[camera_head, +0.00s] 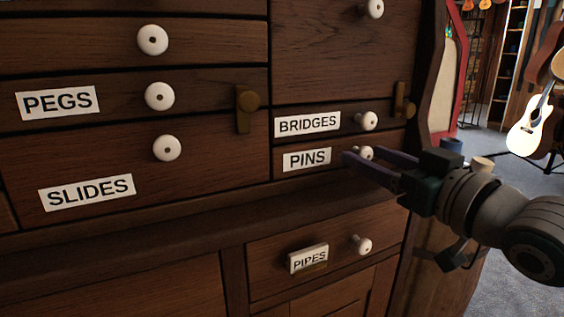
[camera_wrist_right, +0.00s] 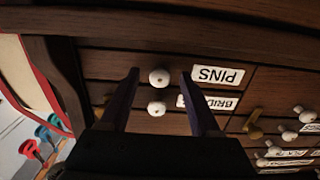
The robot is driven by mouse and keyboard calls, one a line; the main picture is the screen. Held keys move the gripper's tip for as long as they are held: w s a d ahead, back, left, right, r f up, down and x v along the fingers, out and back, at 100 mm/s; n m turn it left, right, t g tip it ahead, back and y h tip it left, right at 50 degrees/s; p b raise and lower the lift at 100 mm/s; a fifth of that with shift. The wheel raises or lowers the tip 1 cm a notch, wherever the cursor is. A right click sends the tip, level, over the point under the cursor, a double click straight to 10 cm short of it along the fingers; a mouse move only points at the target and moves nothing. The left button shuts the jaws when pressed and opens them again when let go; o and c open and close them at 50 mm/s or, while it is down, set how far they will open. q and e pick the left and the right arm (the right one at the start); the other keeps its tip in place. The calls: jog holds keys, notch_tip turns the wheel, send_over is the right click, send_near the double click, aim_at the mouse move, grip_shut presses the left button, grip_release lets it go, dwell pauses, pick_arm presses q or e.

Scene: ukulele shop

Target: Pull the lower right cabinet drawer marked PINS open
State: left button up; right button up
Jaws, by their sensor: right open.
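The PINS drawer (camera_head: 336,157) is a small dark wood drawer with a white label, flush with the cabinet front, below the BRIDGES drawer (camera_head: 352,122). Its white round knob (camera_head: 366,153) is partly hidden by my right gripper (camera_head: 359,155), which reaches in from the right. In the right wrist view, which shows the cabinet upside down, the PINS knob (camera_wrist_right: 159,76) appears between the open fingertips of the right gripper (camera_wrist_right: 160,73). No contact with the knob is visible. My left gripper is not in view.
The BRIDGES knob (camera_head: 367,121) is just above the PINS knob, with a brass latch (camera_head: 403,101) to its upper right. A wooden ledge (camera_head: 200,221) runs below. The PIPES drawer (camera_head: 335,262) is lower down. A white guitar (camera_head: 533,122) stands at the far right.

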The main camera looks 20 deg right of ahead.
jog(key=shift+w, duration=0.1)
grip_shut()
dwell(0.5)
dwell(0.9)
